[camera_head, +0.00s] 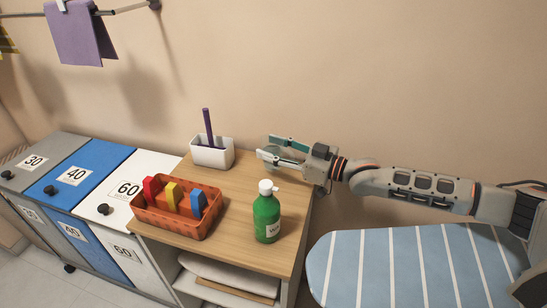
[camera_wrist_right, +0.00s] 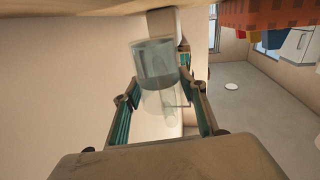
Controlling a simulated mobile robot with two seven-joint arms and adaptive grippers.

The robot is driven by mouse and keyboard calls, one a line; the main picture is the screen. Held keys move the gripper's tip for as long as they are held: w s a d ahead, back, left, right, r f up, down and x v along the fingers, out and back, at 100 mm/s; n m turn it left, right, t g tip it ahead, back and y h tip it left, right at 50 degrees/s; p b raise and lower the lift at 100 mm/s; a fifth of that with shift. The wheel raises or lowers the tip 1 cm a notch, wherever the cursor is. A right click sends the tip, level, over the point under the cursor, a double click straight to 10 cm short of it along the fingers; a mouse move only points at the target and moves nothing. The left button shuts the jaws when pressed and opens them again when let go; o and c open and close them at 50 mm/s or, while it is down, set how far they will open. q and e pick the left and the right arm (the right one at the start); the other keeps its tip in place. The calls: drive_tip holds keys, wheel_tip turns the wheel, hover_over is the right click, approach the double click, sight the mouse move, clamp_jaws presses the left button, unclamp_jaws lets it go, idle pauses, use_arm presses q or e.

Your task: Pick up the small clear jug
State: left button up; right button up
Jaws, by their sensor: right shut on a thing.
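The small clear jug (camera_wrist_right: 155,65) is see-through and sits between the two fingers of my right gripper (camera_wrist_right: 165,112) in the right wrist view. In the head view my right gripper (camera_head: 274,148) reaches in from the right over the back right of the wooden table top, near the wall. It is shut on the jug, which shows only faintly between the fingers there. I cannot tell whether the jug touches the table top. My left gripper is not in view.
A striped ironing board (camera_head: 415,265) lies right, numbered bins (camera_head: 85,180) left. The wall is close behind.

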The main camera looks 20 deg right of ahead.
wheel_tip(320, 180, up, 16)
drive_tip(key=p, duration=0.2)
drive_tip(key=shift+s, duration=0.1)
